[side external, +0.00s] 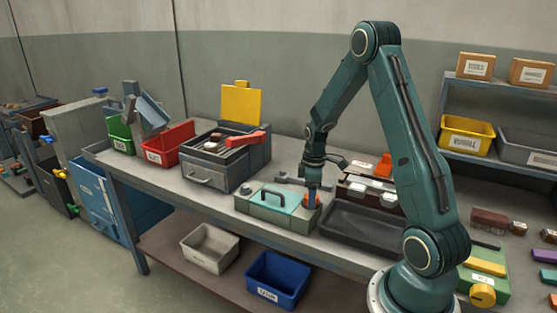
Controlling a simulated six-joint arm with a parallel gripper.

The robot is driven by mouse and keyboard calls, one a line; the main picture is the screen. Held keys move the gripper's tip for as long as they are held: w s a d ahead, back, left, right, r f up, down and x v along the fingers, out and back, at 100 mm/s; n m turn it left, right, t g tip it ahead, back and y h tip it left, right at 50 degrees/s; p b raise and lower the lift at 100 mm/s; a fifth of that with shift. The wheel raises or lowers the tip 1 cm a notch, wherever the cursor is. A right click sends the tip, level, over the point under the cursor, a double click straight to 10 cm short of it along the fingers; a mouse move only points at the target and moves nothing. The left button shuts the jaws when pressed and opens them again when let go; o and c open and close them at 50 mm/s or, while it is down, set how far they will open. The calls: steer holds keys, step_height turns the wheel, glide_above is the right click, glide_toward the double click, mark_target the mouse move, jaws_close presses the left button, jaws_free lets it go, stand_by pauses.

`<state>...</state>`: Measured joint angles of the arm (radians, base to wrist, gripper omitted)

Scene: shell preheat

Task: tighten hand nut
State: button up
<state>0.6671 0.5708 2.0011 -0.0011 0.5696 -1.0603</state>
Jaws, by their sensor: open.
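My gripper (312,190) points straight down over the right end of a grey box with a teal lid (272,196). A small orange part (317,202), which may be the hand nut, shows at my fingertips. My gripper hides much of this part, and I cannot tell whether the fingers touch it. The jaws are open, and nothing is seen held in them. The box stands at the front edge of the workbench.
A dark tray (362,228) stands close to the right of the box. A grey heater-like unit (222,172) with a raised yellow panel (241,104) and red handle (246,138) stands left. Red (170,147) and green (120,138) bins are farther left. A shelf with bins stands right.

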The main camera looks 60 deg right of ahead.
steer(key=shift+f, duration=0.2)
steer(key=c, duration=1)
